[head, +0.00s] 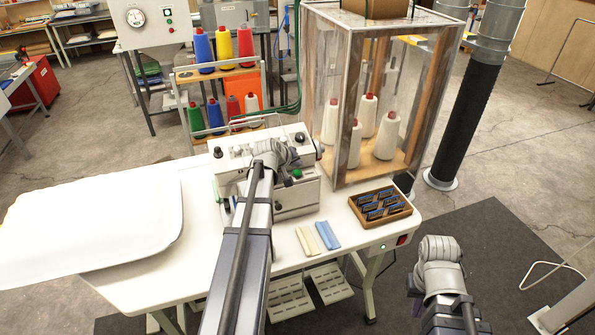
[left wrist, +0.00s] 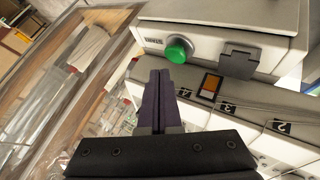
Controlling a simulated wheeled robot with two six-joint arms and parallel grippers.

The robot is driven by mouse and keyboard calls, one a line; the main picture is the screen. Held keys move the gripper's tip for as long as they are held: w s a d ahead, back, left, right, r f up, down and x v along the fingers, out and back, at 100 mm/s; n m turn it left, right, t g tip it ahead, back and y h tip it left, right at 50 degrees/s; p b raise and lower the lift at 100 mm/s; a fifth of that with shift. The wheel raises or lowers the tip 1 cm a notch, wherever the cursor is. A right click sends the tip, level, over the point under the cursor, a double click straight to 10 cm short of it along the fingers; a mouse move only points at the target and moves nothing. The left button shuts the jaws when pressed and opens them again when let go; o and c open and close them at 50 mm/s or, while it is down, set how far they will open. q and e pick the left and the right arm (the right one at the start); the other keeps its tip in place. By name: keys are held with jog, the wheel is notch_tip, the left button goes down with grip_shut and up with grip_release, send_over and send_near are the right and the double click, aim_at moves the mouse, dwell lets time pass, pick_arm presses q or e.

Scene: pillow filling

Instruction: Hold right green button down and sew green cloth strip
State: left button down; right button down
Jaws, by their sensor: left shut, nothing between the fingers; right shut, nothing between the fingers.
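A round green button (left wrist: 179,50) sits on the grey sewing machine's white panel in the left wrist view. It also shows on the machine's right side in the head view (head: 297,173). My left gripper (left wrist: 160,78) is shut and empty, its dark fingertips just below and left of the button in the picture; contact cannot be told. In the head view my left arm covers part of the machine (head: 298,199). My right gripper (head: 414,301) is shut and empty, low at the right, away from the table and mostly hidden by its wrist. I see no clearly green cloth strip.
A pale yellow strip (head: 307,240) and a blue strip (head: 327,235) lie on the white table (head: 352,236). A wooden tray (head: 380,207) of dark packs stands to their right. A clear-walled cabinet (head: 341,110) with white thread cones stands behind. White fabric (head: 95,220) covers the left.

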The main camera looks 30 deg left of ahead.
aim_at(297, 174)
pick_arm(q)
jog(key=shift+r+p, duration=2.1)
jog(key=shift+r, duration=0.25)
jog(key=shift+f, duration=0.1)
jog(key=s+d+f+m+g+h+b, duration=0.1)
jog(key=s+d+f+m+g+b, duration=0.2)
jog(key=d, duration=0.5)
jog(key=s+d+f+m+b, duration=0.1)
jog(key=s+d+f+b, duration=0.15)
jog(key=d+f, duration=0.45)
jog(key=s+d+f+m+g+h+b, duration=0.1)
jog(key=s+d+f+m+g+b, duration=0.15)
jog(key=d, duration=0.75)
jog(key=s+d+f+m+g+y+b, duration=0.1)
jog(key=s+d+f+m+g+b, duration=0.1)
jog(key=s+d, duration=0.4)
jog(key=s+d+f+m+g+y+b, duration=0.2)
jog(key=s+d+f+m+b, duration=0.2)
jog(key=s, duration=0.8)
notch_tip(297, 174, down, 3)
jog(key=shift+d+r+b, duration=0.2)
jog(key=shift+d+b, duration=0.2)
jog(key=shift+d, duration=0.55)
